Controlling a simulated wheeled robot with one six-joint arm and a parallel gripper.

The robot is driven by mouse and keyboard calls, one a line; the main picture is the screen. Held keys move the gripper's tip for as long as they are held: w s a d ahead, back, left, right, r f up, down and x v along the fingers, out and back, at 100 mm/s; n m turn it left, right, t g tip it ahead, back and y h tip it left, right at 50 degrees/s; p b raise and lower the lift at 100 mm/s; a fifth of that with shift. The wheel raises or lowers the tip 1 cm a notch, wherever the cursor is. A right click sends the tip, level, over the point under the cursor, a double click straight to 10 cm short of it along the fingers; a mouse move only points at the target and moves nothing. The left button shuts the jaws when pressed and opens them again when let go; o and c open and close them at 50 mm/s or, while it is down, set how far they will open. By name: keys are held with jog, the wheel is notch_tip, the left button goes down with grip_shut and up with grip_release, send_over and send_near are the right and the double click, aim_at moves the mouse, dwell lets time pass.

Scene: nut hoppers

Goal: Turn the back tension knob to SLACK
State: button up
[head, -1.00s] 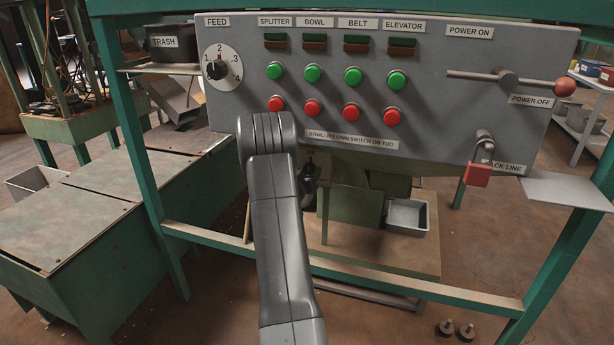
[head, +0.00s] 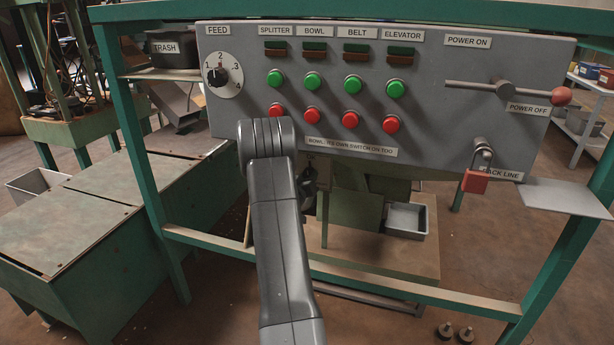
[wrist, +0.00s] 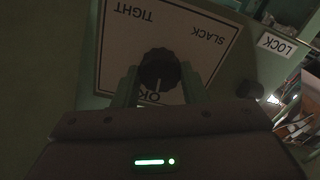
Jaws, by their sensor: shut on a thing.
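The black tension knob (wrist: 160,68) shows in the wrist view, in front of a pale dial plate (wrist: 112,58). The plate reads TIGHT, SLACK and OK, with the letters upside down in this view. A light mark on the knob points down toward OK. My gripper (wrist: 158,84) is shut on the knob, one green finger on each side. The knob partly covers the plate, and my gripper's body hides its lower edge. In the head view my arm hides the knob and the fingers.
A LOCK label (wrist: 277,45) and a small dark knob (wrist: 249,89) are right of the plate. A green frame bar (head: 400,288) crosses below. A grey tray (head: 406,220) sits behind it.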

jog(key=n+p, duration=0.4)
jog(key=n, duration=0.1)
jog(key=shift+r, duration=0.15)
jog(key=n+p, duration=0.4)
jog(key=n, duration=0.2)
jog(key=shift+n, duration=0.3)
jog(key=n+p, duration=0.2)
jog(key=n, duration=0.3)
jog(key=n+p, duration=0.1)
jog(key=n, duration=0.5)
jog(key=shift+f+p, duration=0.2)
jog(key=shift+p, duration=0.1)
jog(key=o, duration=1)
jog(key=shift+c, duration=0.2)
jog(key=shift+s, duration=0.1)
